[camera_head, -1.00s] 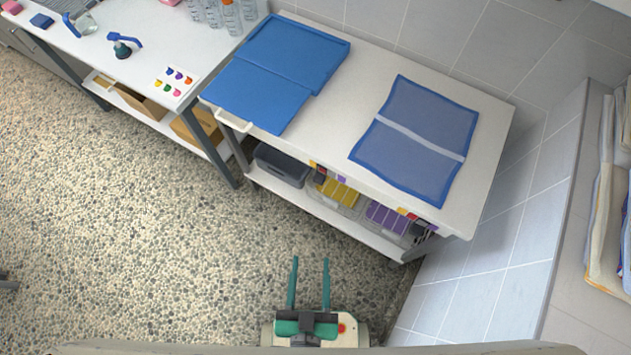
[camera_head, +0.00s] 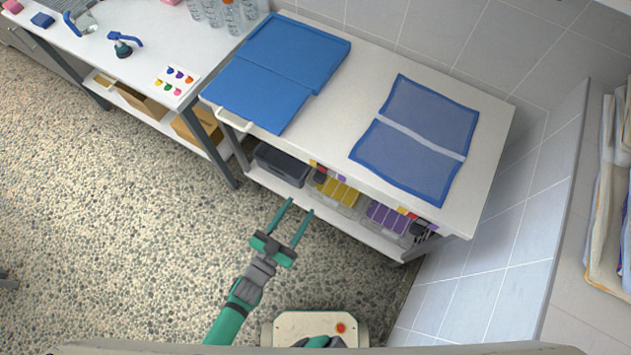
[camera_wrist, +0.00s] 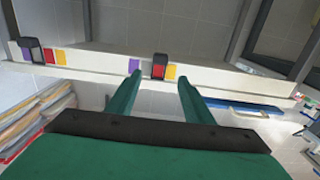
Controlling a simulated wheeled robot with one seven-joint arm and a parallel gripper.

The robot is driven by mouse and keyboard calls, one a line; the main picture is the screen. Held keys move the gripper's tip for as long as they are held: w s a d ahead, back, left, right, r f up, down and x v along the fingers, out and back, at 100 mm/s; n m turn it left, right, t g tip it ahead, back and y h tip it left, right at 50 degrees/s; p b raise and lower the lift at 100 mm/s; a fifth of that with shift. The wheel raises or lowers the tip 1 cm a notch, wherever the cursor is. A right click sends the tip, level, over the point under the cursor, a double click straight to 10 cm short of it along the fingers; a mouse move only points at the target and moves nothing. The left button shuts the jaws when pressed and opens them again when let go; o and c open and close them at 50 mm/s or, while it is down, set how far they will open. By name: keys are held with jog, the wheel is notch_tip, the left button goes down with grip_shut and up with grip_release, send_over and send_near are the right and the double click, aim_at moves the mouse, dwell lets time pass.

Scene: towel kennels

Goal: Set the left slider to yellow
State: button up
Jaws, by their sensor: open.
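The left slider (camera_head: 320,177) is a dark handle on the front edge of the white table, on a strip of yellow, red and purple patches. In the wrist view, which shows the strip reversed, the left slider (camera_wrist: 160,66) sits at the red patch, between purple on its left and yellow (camera_wrist: 171,72) on its right. My gripper (camera_head: 301,206) is open and empty, in front of and apart from the table edge. In the wrist view its green fingers (camera_wrist: 160,75) point toward the edge, one on each side of the slider in the picture.
A second slider (camera_head: 416,228) is on the same edge, farther right. Blue towels (camera_head: 270,75) and a blue-grey mesh towel (camera_head: 425,130) lie on the table. Bins (camera_head: 280,163) stand on the shelf below. Stacked towels (camera_head: 608,195) are at far right.

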aim_at(317, 181)
jog(key=x, duration=1.1)
